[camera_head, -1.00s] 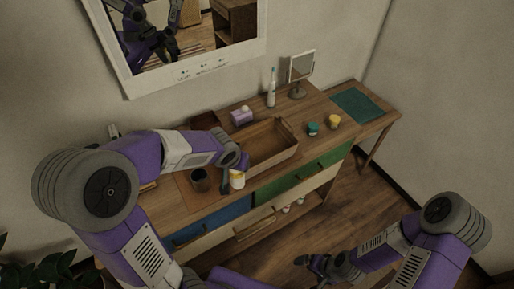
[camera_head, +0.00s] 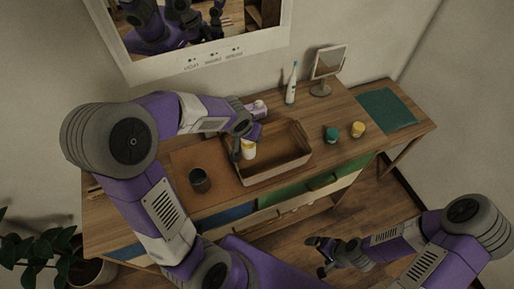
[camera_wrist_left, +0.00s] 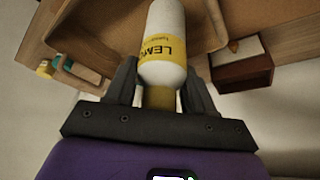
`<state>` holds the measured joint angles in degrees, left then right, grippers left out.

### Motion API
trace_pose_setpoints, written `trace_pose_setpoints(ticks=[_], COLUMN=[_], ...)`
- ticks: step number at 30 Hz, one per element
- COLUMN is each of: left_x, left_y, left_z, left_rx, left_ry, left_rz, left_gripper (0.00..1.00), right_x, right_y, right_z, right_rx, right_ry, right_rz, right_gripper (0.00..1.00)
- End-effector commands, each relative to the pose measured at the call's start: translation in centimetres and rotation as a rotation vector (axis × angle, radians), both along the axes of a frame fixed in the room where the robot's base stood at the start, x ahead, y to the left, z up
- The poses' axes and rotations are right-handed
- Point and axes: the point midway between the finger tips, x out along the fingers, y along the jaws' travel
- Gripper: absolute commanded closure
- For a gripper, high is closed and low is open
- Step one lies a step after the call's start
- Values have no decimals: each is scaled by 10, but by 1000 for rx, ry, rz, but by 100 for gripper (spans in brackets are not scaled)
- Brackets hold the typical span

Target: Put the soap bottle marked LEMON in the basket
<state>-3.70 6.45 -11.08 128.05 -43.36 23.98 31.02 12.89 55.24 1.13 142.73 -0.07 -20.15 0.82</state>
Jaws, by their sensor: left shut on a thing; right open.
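The soap bottle (camera_head: 249,152) is white with a yellow label; in the left wrist view the bottle (camera_wrist_left: 165,45) shows the letters "LEM", the rest turned out of sight. My left gripper (camera_head: 243,145) is shut on it; in the left wrist view my gripper's fingers (camera_wrist_left: 160,95) stand on both sides of its narrow end. The basket (camera_head: 285,167) is a tan, open tray on the wooden table. In the head view the bottle overlaps the basket's left part; its height above the floor of the basket is unclear. My right gripper (camera_head: 322,256) is open and empty, low in front of the table.
A dark cup (camera_head: 199,180) stands on a brown mat left of the basket. A green jar (camera_head: 331,135) and a yellow jar (camera_head: 357,129) stand right of it. A toothbrush (camera_head: 291,85), a mirror (camera_head: 328,63) and a purple box (camera_head: 256,108) stand behind. A teal mat (camera_head: 387,108) lies at right.

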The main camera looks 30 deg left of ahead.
Motion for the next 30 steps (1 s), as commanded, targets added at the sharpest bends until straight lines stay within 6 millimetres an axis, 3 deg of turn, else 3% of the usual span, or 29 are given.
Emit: trace_pose_setpoints(ticks=[1,13,26,27,30], left_x=[0,0,0,0,0], left_y=[0,0,0,0,0], left_z=[-12,-59,-64,-64,-63], left_rx=[-1,0,-1,-1,-1], left_ry=[1,-1,-3,-2,-2], left_rz=[-1,-1,1,1,1], left_gripper=[84,84,84,45,30], right_x=[0,0,0,0,0], right_y=[0,0,0,0,0], right_z=[-5,-25,-28,-29,-28], right_rx=[0,0,0,0,0], right_ry=[0,0,-1,-1,0], right_rz=[0,0,0,0,0], right_gripper=[0,0,0,0,0])
